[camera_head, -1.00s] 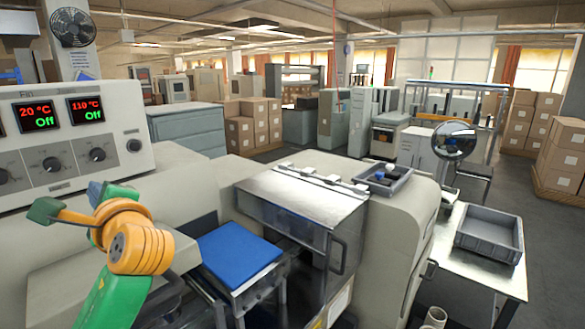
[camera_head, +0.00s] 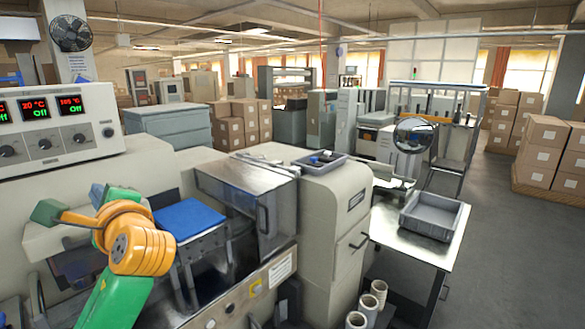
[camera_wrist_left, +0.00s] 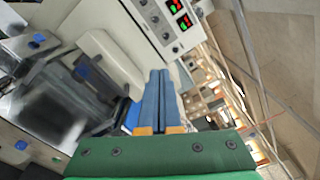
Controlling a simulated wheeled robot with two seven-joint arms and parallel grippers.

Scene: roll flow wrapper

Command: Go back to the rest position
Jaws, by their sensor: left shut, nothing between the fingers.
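My left arm comes in at the lower left of the head view, with green and orange links and my left gripper (camera_head: 98,195) at its end, partly hidden by the orange wrist. In the left wrist view, the two blue fingers (camera_wrist_left: 158,84) lie together, shut with nothing between them. The gripper is in front of the large beige wrapping machine (camera_head: 325,210) and holds nothing. My right gripper is not in view.
The machine's control panel (camera_head: 60,130) shows red temperatures and green "Off" readings. A blue pad (camera_head: 188,219) lies beside a clear-covered housing (camera_head: 250,190). A grey tray (camera_head: 432,216) stands on a side table (camera_head: 420,247). Rolls (camera_head: 368,308) stand below. Open floor lies at right.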

